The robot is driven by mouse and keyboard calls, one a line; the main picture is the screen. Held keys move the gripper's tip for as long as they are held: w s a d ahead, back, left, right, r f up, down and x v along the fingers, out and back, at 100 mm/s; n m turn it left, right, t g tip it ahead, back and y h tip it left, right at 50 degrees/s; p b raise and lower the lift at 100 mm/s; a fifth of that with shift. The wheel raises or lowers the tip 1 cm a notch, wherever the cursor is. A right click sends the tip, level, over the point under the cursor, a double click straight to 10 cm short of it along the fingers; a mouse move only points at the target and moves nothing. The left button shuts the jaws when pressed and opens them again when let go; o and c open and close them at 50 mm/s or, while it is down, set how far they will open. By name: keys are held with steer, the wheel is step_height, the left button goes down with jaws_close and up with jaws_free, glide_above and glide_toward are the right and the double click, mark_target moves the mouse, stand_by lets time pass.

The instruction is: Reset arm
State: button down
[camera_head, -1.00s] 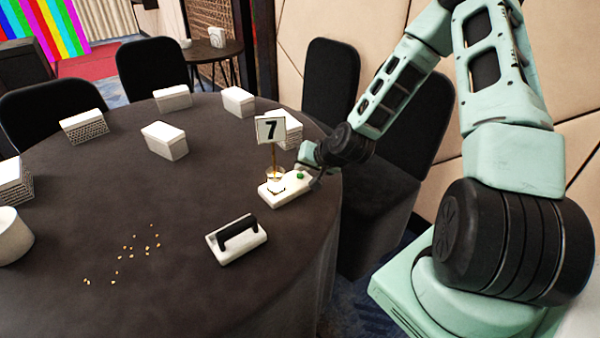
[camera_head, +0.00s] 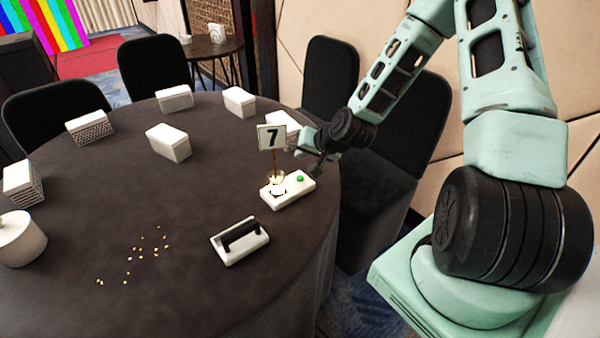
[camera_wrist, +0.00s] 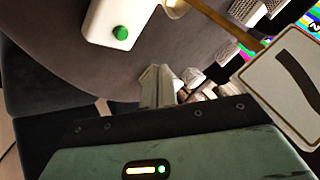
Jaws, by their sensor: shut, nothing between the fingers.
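My gripper (camera_head: 316,165) is at the right edge of the round table, just right of and above the white device with a green button (camera_head: 288,190). In the wrist view my gripper (camera_wrist: 157,75) has its fingers together with nothing between them. The white device also shows at the top left of the wrist view (camera_wrist: 118,18), apart from the fingers. A number 7 sign on a thin stick (camera_head: 271,137) stands at the device, left of my gripper. The sign card is close at the right of the wrist view (camera_wrist: 280,95).
The dark round table (camera_head: 190,225) holds several white boxes (camera_head: 168,142), a white handled block (camera_head: 240,242), a white lidded pot (camera_head: 20,240) and scattered crumbs (camera_head: 145,247). Black chairs (camera_head: 330,75) stand around it. A wall (camera_head: 400,15) rises behind my arm.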

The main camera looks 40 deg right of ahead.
stand_by(0.4)
steer(key=s+a+r+n+g+h, duration=0.1)
steer(key=s+a+r+n+g, duration=0.25)
steer(key=s+r, duration=0.4)
steer(key=s+a+r+n+g, duration=0.3)
steer(key=s+a+r+n, duration=0.15)
steer(key=s+r, duration=0.35)
steer(key=s+a+n+g, duration=0.2)
steer(key=s+a+n, duration=0.5)
steer(key=s+a, duration=0.7)
steer(key=a, duration=0.4)
steer(key=shift+a+r+g, duration=0.2)
steer(key=shift+r+g, duration=0.1)
steer(key=shift+g, duration=0.05)
